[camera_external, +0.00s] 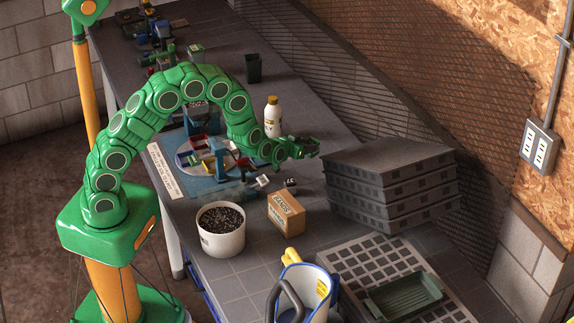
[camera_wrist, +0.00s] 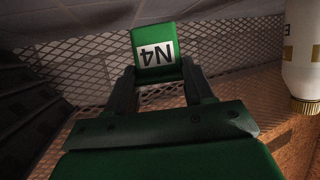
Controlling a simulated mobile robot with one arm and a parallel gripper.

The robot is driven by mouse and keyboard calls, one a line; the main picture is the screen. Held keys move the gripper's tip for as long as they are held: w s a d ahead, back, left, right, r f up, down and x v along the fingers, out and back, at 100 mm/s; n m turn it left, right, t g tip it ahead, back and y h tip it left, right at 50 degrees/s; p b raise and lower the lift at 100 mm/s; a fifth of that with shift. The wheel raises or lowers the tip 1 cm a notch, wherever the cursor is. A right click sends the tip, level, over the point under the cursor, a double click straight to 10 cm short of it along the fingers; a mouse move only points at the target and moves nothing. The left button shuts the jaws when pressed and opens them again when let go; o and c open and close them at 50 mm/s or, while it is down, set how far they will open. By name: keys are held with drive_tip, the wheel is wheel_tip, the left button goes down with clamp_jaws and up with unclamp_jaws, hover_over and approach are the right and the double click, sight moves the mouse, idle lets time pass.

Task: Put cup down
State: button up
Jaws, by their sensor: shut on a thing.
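A small green cup with a white label reading N4 (camera_wrist: 154,48) is between the two fingers of my gripper (camera_wrist: 160,70) in the wrist view. The label appears upside down in that picture. My gripper is shut on the cup. In the external view my gripper (camera_external: 304,147) is raised above the bench, just left of the stacked grey trays. The held cup is too small there to make out clearly. The cup's underside and contents cannot be seen.
Stacked grey trays (camera_external: 390,185) stand right of my gripper. A white bottle (camera_external: 272,118) stands behind it. A cardboard box (camera_external: 286,213), a white soil pot (camera_external: 221,232) and a small dark labelled block (camera_external: 290,184) are below. A dark cup (camera_external: 254,68) stands farther back.

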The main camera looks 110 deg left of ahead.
drive_tip(key=shift+f, duration=2.1)
drive_tip(key=o, duration=1)
drive_tip(key=shift+f, duration=0.15)
drive_tip(key=shift+s+d+r, duration=0.2)
drive_tip(key=shift+d+r, duration=0.1)
drive_tip(key=shift+d, duration=0.15)
drive_tip(key=shift+v, duration=0.9)
drive_tip(key=shift+d+r, duration=0.1)
drive_tip(key=shift+r, duration=3.5)
